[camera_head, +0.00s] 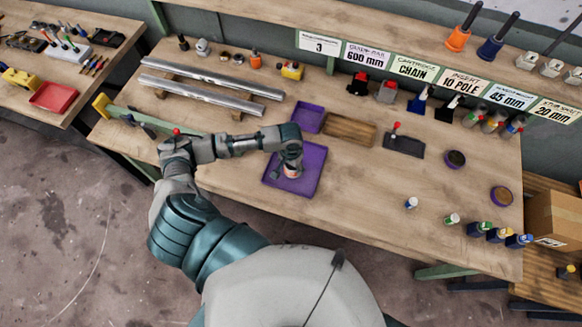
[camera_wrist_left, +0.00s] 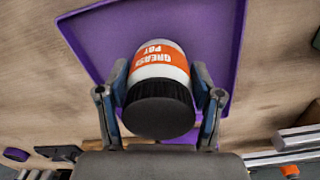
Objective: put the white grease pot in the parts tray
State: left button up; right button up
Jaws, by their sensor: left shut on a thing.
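The grease pot (camera_wrist_left: 160,62) is white with an orange label band and a black lid (camera_wrist_left: 158,108). My left gripper (camera_wrist_left: 160,85) is shut on it, one finger on each side, with the lid towards the wrist. In the head view the pot (camera_head: 291,171) shows only in part under my left gripper (camera_head: 291,163), inside the outline of the large purple parts tray (camera_head: 309,186). The tray's bare floor and rim (camera_wrist_left: 95,40) also show in the wrist view. I cannot tell whether the pot touches the tray floor. My right gripper is in neither view.
A small purple tray (camera_head: 308,117) and a wooden tray (camera_head: 350,130) lie just behind. Two metal rails (camera_head: 200,97) lie at the back left. A dark plate with a red knob (camera_head: 404,146) is to the right. The front right bench is mostly clear, with small bottles (camera_head: 452,219).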

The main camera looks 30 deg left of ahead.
pick_arm(q)
jog(key=shift+f, duration=0.6)
jog(key=o, duration=1.3)
jog(key=shift+c, duration=0.2)
jog(key=shift+o, duration=0.4)
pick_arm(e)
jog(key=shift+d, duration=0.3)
pick_arm(q)
notch_tip(320, 180, up, 12)
jog(key=shift+r, duration=0.1)
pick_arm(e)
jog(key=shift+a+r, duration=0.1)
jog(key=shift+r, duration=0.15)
